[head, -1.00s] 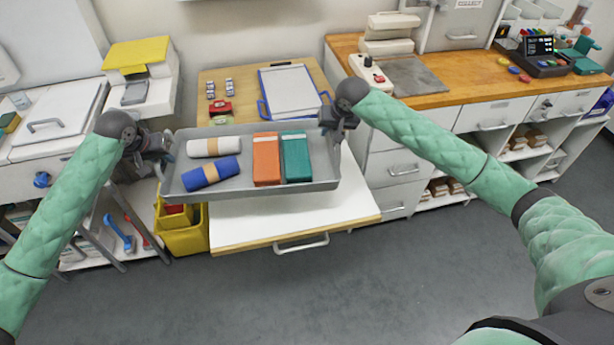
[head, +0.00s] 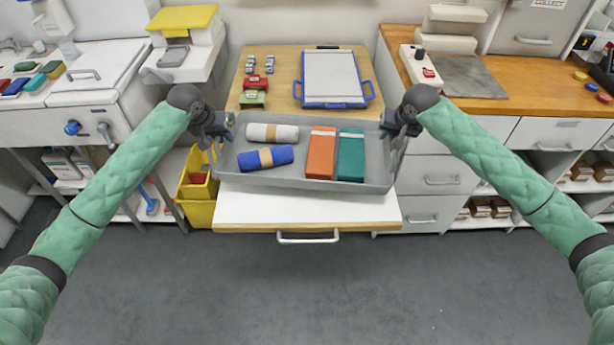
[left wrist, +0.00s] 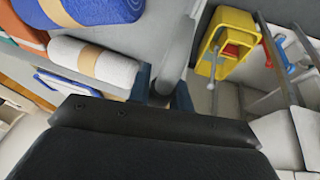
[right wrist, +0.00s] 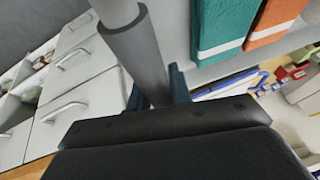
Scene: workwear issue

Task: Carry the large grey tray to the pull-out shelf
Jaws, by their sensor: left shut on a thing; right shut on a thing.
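The large grey tray (head: 300,183) is held level between my two grippers in the head view. The white pull-out shelf (head: 300,212) with a front handle shows below and in front of the tray. The tray hides part of it.
A yellow bucket (head: 199,200) stands left of the shelf. Drawers (head: 440,180) stand right of it. The grey floor in front is clear.

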